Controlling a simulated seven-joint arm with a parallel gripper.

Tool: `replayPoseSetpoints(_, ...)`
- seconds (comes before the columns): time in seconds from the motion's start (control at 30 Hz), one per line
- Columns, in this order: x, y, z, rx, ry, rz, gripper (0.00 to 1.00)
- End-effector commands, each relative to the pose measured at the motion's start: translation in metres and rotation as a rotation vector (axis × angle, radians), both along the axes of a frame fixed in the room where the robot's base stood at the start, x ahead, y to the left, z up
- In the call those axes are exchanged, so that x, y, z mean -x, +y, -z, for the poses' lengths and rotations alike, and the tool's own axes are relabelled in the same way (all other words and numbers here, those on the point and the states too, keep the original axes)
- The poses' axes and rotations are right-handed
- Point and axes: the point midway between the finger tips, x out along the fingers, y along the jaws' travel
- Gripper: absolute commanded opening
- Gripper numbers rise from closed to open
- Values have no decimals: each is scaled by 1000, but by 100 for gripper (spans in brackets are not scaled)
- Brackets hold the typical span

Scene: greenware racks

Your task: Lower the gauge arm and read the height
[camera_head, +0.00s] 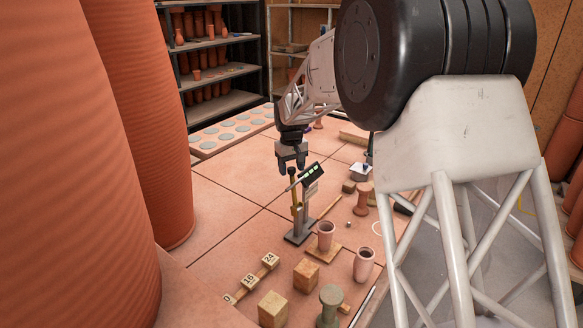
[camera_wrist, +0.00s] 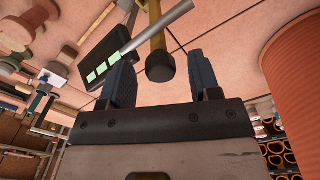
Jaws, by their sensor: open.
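The height gauge has a dark flat base (camera_head: 299,238), a grey upright and a black display (camera_head: 313,175) with green digits too small to read. A yellow shaft with a black knob stands at its left; the knob (camera_wrist: 160,68) shows in the wrist view. A thin silver bar (camera_wrist: 157,28), perhaps the gauge arm, passes by the knob and the display. My gripper (camera_head: 291,167) points down just above the gauge's top. Its fingers are open, one on each side of the knob in the wrist view, with nothing held. I cannot tell whether they touch it.
A terracotta pot (camera_head: 325,235) stands on a wooden board right of the base, with another pot (camera_head: 364,264) nearby. Number blocks (camera_head: 249,281) and wooden cubes (camera_head: 306,275) are in front. Large ribbed clay cylinders (camera_head: 75,150) stand at left. The tiled surface left of the gauge is clear.

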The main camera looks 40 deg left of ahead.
Motion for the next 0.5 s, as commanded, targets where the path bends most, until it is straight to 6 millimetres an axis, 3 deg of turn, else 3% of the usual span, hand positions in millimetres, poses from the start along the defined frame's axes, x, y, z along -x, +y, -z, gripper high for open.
replayPoseSetpoints(0.27, 0, 0, 1, 0, 0, 0, 57)
replayPoseSetpoints(0.5, 0, 0, 0, 0, 0, 0, 22)
